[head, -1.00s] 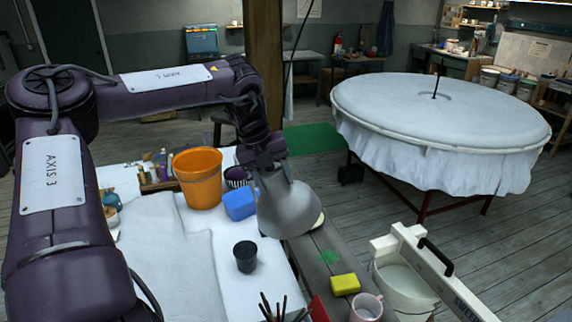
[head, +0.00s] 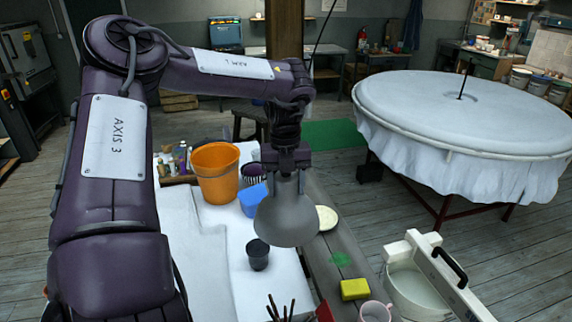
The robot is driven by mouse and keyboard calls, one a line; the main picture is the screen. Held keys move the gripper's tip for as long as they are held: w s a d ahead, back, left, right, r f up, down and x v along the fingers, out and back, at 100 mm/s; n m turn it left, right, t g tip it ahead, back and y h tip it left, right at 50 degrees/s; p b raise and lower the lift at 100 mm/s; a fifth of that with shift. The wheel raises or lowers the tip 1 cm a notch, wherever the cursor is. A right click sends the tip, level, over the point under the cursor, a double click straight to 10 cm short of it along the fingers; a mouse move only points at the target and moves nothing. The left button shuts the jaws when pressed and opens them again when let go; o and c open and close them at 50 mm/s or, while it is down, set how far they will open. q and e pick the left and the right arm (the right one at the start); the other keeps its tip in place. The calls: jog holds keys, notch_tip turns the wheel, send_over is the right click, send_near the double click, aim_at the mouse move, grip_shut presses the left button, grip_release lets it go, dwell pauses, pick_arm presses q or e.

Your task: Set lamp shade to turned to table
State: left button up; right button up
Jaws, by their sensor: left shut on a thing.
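The lamp shade (head: 285,218) is a grey metal dome in the middle of the head view. It hangs over the right part of the work table (head: 205,265), with its wide end facing down to the table. My left gripper (head: 287,160) is at the narrow top of the shade, shut on it. The fingertips are hard to make out against the dark neck. The inside of the shade is hidden. My right gripper is not in view.
An orange bucket (head: 216,175), a blue container (head: 252,200) and a dark cup (head: 258,256) stand near the shade. A yellow sponge (head: 354,289) and a pink mug (head: 375,312) are at the front right. A large round covered table (head: 470,120) stands behind right.

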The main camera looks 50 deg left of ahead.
pick_arm(q)
jog(key=o, duration=1.3)
jog(key=shift+s+d+f, duration=0.15)
jog(key=shift+s+f, duration=0.1)
jog(key=shift+f, duration=0.35)
jog(key=shift+o, duration=0.5)
jog(key=shift+w, duration=0.3)
jog(key=shift+r, duration=0.15)
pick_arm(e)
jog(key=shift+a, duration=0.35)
pick_arm(q)
jog(key=shift+r, duration=0.1)
jog(key=shift+r, duration=0.15)
jog(key=r, duration=0.2)
jog(key=r+b, duration=0.1)
jog(key=r, duration=0.3)
jog(key=shift+w+a+r+b, duration=0.1)
jog(key=shift+w+a+b, duration=0.05)
jog(key=shift+a+b, duration=0.25)
jog(key=shift+r, duration=0.6)
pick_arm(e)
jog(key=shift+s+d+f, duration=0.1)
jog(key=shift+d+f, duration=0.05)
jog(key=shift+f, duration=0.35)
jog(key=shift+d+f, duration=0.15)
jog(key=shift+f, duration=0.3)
pick_arm(q)
jog(key=shift+f, duration=0.1)
